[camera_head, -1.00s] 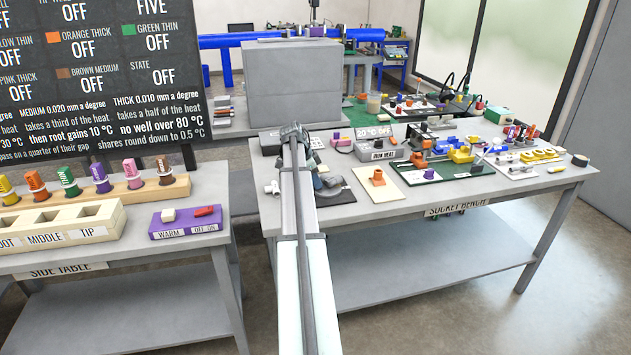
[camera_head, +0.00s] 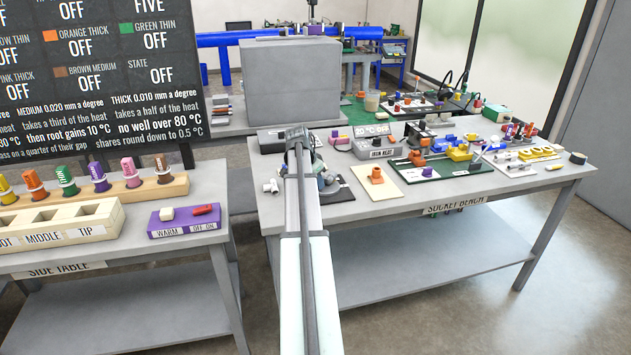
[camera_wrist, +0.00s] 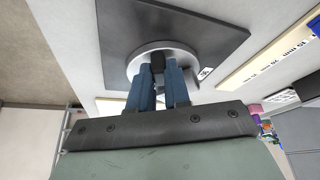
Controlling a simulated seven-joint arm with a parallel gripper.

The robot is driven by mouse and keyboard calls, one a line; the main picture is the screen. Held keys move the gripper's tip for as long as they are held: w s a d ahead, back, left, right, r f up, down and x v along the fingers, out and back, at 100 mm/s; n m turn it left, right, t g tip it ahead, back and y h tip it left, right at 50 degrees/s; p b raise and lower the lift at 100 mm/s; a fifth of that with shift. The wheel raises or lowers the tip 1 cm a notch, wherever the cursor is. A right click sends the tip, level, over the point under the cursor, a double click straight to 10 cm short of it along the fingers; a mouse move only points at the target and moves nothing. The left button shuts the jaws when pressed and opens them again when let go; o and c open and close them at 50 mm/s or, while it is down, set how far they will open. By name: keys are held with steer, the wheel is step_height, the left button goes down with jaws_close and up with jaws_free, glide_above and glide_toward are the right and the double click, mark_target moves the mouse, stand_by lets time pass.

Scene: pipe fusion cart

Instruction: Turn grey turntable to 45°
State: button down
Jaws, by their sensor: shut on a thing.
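The grey turntable (camera_wrist: 135,68) is a round grey disc on a dark square base plate (camera_wrist: 205,30) in the wrist view. My gripper (camera_wrist: 158,82) has its two blue fingers shut on a dark knob (camera_wrist: 157,62) standing on the disc. In the head view the dark base plate (camera_head: 343,192) shows at the left end of the bench, and my arm hides most of the turntable. A small label (camera_wrist: 205,73) with a mark too small to read lies beside the disc.
The turntable stands on the socket bench (camera_head: 400,207). A cream board with an orange block (camera_head: 376,176) lies to its right, then a green board (camera_head: 436,172) with several parts. A white fitting (camera_head: 270,187) lies on its left. A grey box (camera_head: 290,85) stands behind.

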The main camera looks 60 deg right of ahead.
steer(key=shift+s+f+n+t, duration=0.1)
steer(key=shift+s+n+t, duration=0.25)
steer(key=shift+n, duration=0.4)
steer(key=shift+s+n+t, duration=0.25)
steer(key=shift+s+n, duration=0.15)
steer(key=shift+n, duration=0.65)
steer(key=c, duration=1.4)
jaws_free()
steer(key=shift+o, duration=0.2)
steer(key=v, duration=1.4)
steer(key=shift+f, duration=0.1)
